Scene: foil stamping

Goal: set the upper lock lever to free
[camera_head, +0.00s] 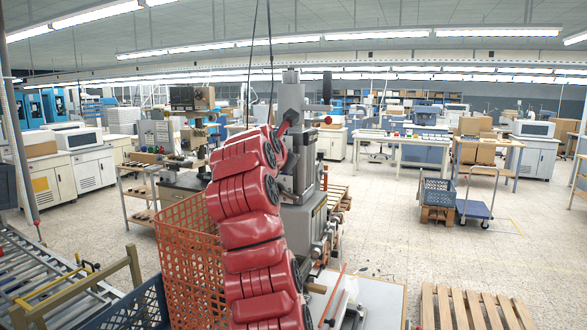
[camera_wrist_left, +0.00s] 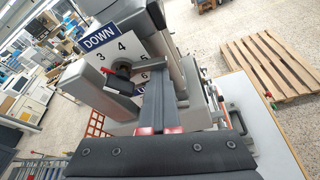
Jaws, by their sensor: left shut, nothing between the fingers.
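The stamping machine (camera_head: 298,172) stands mid-view in the head view, partly hidden behind my red arm. In the left wrist view, a black lever hub with a red-marked arm (camera_wrist_left: 122,71) sits in front of a white number plate (camera_wrist_left: 117,50) headed "DOWN". I cannot tell for sure whether it is the upper lock lever, and its setting is not readable. My left gripper (camera_wrist_left: 153,84) is shut and empty. Its fingertips are close to the machine, just right of the hub in the picture; contact is not clear. My right gripper is not in view.
An orange mesh basket (camera_head: 188,250) stands left of my arm. A roller conveyor (camera_head: 45,275) is at the left. A wooden pallet (camera_head: 470,308) lies at the front right. A red ball knob (camera_head: 327,120) sticks out from the machine's right. Open floor lies to the right.

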